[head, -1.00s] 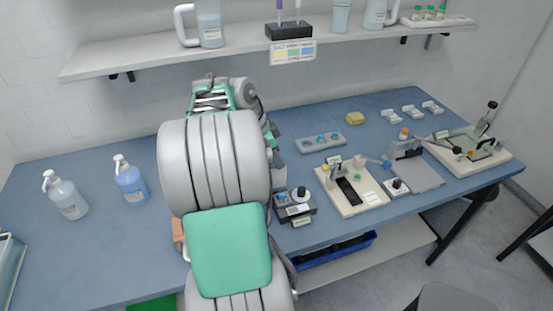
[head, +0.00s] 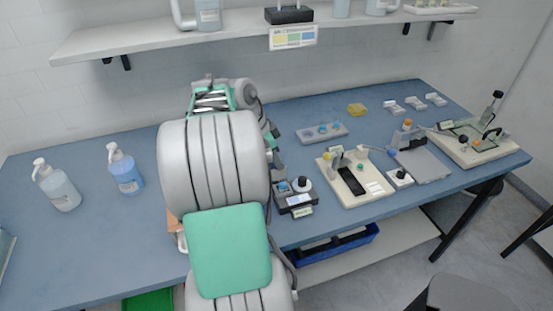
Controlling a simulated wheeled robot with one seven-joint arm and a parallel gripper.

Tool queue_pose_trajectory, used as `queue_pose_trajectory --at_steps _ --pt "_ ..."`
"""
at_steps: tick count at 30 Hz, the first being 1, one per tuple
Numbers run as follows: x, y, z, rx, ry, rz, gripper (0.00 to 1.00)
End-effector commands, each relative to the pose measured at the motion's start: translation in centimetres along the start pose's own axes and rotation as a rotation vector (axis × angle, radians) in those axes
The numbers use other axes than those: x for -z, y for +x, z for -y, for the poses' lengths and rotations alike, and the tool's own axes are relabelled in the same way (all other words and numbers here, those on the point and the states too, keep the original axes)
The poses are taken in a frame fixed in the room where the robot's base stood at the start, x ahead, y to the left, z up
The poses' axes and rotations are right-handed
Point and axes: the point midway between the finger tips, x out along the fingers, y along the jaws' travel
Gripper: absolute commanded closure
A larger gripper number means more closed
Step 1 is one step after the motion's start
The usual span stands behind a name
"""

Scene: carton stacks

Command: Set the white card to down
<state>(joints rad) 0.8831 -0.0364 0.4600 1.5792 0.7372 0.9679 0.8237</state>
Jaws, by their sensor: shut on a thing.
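I cannot tell which item is the white card. A white card with yellow, green and blue patches (head: 293,38) hangs at the shelf edge. The cream board (head: 352,200) carries a black slot and coloured knobs. My bulky grey and green arm fills the middle of the view. It hides my gripper and the bench behind it.
Two pump bottles (head: 126,172) stand on the blue bench (head: 95,230) at left. A grey block with blue knobs (head: 322,133), a yellow piece (head: 357,109) and a lever board (head: 476,142) are at right. The shelf (head: 150,42) overhangs the back.

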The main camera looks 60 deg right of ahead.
Motion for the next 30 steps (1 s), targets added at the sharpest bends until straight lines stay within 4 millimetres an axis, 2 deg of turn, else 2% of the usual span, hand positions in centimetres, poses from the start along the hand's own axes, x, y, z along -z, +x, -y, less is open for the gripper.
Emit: queue_pose_trajectory --at_steps 1,9,10,18,26,30 --pt "-0.3 0.6 0.1 0.003 0.0 0.0 1.0" --pt "-0.3 0.6 0.0 -0.002 -0.004 0.002 1.0" --pt "-0.3 0.6 0.0 -0.003 -0.004 0.002 0.88" --pt "-0.2 0.4 0.0 -0.001 -0.002 0.001 0.68" --pt "-0.2 0.0 0.1 0.002 -0.001 0.0 0.68" --pt "-0.2 -2.2 0.1 0.004 -0.002 0.0 0.68"
